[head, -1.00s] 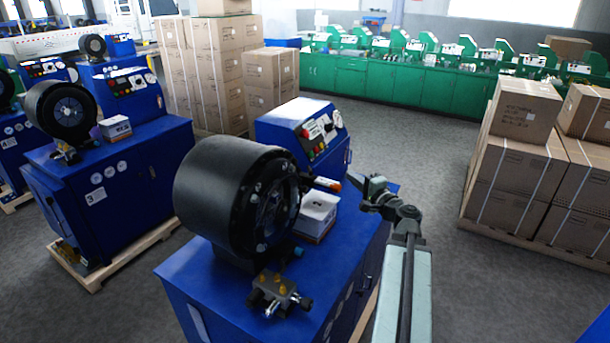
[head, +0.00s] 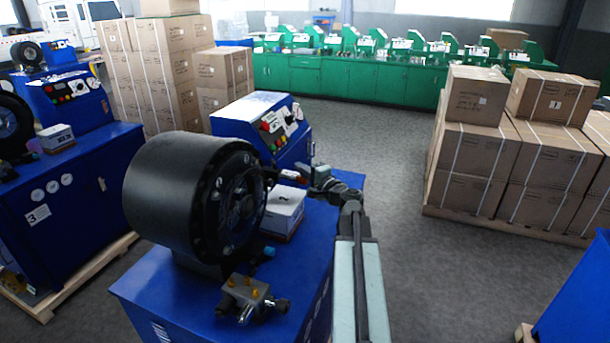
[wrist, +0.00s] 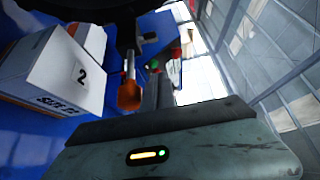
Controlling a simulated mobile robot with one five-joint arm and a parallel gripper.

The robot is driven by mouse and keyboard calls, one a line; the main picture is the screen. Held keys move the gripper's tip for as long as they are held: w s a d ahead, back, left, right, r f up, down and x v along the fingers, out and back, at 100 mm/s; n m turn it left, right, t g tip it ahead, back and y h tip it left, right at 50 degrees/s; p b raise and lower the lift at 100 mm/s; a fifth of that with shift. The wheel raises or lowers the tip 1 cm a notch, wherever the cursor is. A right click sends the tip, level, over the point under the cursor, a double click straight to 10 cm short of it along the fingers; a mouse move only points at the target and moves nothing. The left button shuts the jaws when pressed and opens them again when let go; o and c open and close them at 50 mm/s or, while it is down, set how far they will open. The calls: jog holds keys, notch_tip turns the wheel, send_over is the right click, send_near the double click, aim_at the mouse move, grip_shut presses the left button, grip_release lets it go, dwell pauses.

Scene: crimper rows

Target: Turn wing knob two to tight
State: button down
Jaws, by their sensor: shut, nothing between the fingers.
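The crimper (head: 185,200) with a large black drum head stands on a blue cabinet. A white box marked 2 (head: 277,210) lies beside the drum; the box also shows at the left of the wrist view (wrist: 60,68). A small metal block with brass fittings (head: 247,297) is on the cabinet front, with a silver piece (head: 245,315) on it. I cannot tell for certain which part is wing knob two. My gripper (head: 311,172) is shut and empty, above the cabinet's right side behind the white box. An orange-tipped rod (wrist: 130,92) shows ahead in the wrist view.
The blue control panel (head: 270,130) stands behind the drum. Another blue crimper marked 3 (head: 60,190) is at left. Stacked cartons (head: 520,150) stand at right, and more cartons (head: 165,70) at the back left. The grey floor (head: 450,280) between is open.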

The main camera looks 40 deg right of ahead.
aim_at(273, 165)
jog(key=w, duration=0.4)
jog(key=shift+d, duration=0.1)
jog(key=shift+w+a, duration=0.15)
jog(key=shift+a, duration=0.85)
jog(key=shift+w+a, duration=0.1)
jog(key=shift+a, duration=0.9)
